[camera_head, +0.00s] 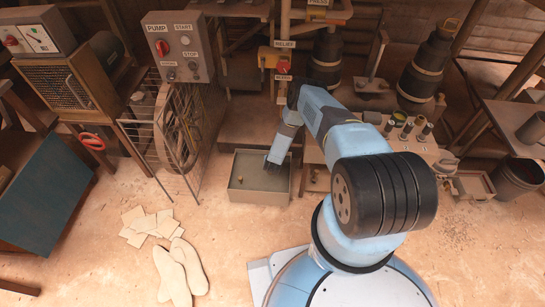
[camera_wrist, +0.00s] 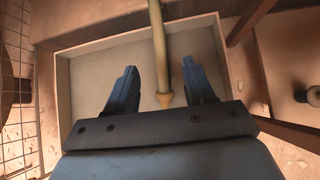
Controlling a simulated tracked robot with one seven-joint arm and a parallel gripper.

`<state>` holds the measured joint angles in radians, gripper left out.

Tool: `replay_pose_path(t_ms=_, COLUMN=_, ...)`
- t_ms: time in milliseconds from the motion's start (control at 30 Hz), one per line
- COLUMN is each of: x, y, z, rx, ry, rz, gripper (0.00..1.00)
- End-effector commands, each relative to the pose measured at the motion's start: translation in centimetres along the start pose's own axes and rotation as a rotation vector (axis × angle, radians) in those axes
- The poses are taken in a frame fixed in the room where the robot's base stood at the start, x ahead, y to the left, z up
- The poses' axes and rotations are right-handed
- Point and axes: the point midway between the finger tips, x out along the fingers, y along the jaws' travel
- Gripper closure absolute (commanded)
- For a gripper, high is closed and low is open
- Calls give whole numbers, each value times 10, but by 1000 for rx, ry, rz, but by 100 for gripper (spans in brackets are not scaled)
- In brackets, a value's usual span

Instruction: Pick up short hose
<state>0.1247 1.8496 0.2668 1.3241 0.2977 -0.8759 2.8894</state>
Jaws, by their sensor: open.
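My gripper (camera_head: 273,165) points down into a grey open box on the floor (camera_head: 258,197). In the wrist view its two dark fingers (camera_wrist: 159,68) are spread apart. A pale tan tube, which looks like the short hose (camera_wrist: 158,40), runs from the top edge down between the fingers and ends in a pointed, tan tip. The fingers stand on either side of it and appear not to touch it. The box floor and rim (camera_wrist: 62,95) show around them. In the head view my gripper hides most of the hose, and only a small yellowish end shows in the box.
A wire cage with a wheel (camera_head: 178,125) stands left of the box. A control panel (camera_head: 178,45) is above it. A low bench with several small cans (camera_head: 405,130) is to the right. Pale sheets (camera_head: 150,225) lie on the floor, front left. Open floor lies in front of the box.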

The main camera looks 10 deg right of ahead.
Motion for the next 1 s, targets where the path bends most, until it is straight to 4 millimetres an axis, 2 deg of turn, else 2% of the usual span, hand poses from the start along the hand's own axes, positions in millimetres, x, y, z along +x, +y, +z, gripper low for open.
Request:
replay_pose_path(t_ms=300, x=42, y=1, z=-1, rx=-2, ry=0, rz=1, gripper=47)
replay_pose_path(t_ms=467, x=55, y=2, z=0, rx=-3, ry=-1, rz=2, gripper=47)
replay_pose_path(t_ms=733, x=64, y=4, z=-1, rx=-5, ry=0, rz=4, gripper=47)
replay_pose_path(t_ms=1000, x=90, y=6, z=4, rx=-8, ry=-2, rz=6, gripper=47)
